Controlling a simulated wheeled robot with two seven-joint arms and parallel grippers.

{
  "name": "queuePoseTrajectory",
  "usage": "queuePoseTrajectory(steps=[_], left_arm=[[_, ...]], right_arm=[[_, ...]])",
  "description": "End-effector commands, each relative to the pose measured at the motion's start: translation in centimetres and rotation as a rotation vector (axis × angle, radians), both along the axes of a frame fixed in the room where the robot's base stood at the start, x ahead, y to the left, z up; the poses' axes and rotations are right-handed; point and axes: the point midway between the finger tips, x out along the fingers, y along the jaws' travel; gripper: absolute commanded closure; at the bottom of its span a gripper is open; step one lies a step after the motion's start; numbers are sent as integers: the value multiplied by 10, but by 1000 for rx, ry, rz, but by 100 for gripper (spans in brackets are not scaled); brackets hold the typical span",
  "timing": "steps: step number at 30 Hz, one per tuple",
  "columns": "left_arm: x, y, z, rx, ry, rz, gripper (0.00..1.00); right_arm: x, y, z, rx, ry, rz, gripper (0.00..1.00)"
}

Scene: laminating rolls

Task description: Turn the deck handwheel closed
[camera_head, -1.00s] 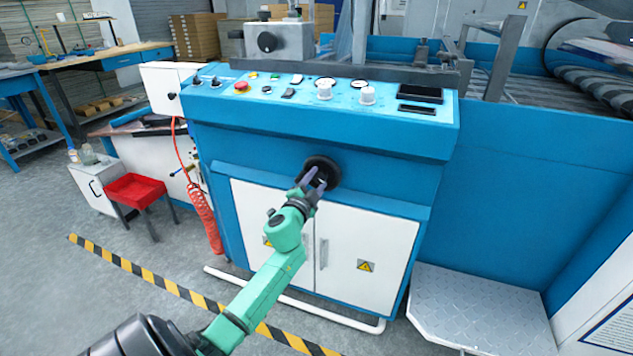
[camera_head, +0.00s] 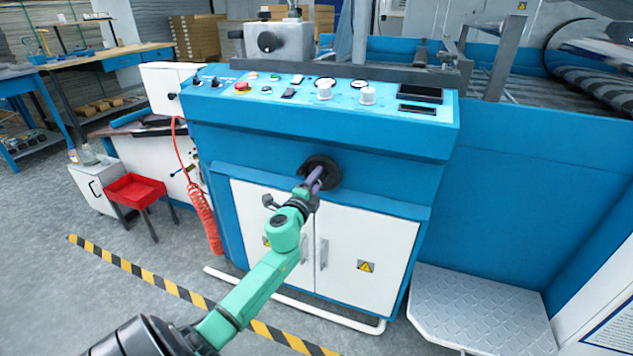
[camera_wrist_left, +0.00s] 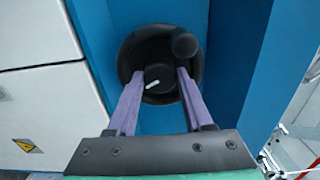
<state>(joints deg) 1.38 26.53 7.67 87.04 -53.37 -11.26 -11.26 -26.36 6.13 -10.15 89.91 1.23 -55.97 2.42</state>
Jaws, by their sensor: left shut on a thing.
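The black deck handwheel (camera_head: 329,172) sits on the blue front face of the machine, above the white cabinet doors. It also shows in the left wrist view (camera_wrist_left: 126,62), with a round knob on its rim at the upper right and a pale mark near the hub. My left gripper (camera_head: 317,176) reaches up to the wheel. In the left wrist view its two purple fingers (camera_wrist_left: 161,73) lie on either side of the hub and are shut on it. The fingers cover part of the wheel in the head view. My right gripper is not in view.
The control panel (camera_head: 390,104) with knobs and buttons overhangs above the wheel. White cabinet doors (camera_head: 375,240) with handles lie below. A red tray (camera_head: 135,188) and a coiled red hose (camera_head: 203,215) are at the left. A metal step plate (camera_head: 480,310) is at the lower right.

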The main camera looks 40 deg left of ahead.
Motion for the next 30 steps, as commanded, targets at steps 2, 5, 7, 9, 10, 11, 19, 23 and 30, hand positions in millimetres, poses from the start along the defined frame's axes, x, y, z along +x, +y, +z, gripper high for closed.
queuePoseTrajectory(steps=[2,5,7,9,10,11,19,23,30], left_arm=[[0,0,-3,2,5,0,100],[0,0,-3,2,5,-1,100],[0,0,-3,2,5,-1,100],[0,-1,-3,0,5,-1,100],[0,-1,-3,0,5,-1,100],[0,-1,-3,0,5,-1,41],[0,0,-1,0,2,0,19],[-1,-1,-1,0,2,-1,19],[-31,-11,-1,0,4,-1,19]], right_arm=[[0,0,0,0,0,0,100],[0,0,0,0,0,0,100],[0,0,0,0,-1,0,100],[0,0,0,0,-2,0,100],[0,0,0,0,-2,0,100],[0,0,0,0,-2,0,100],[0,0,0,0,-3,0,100],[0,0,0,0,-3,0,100],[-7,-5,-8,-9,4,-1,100]])
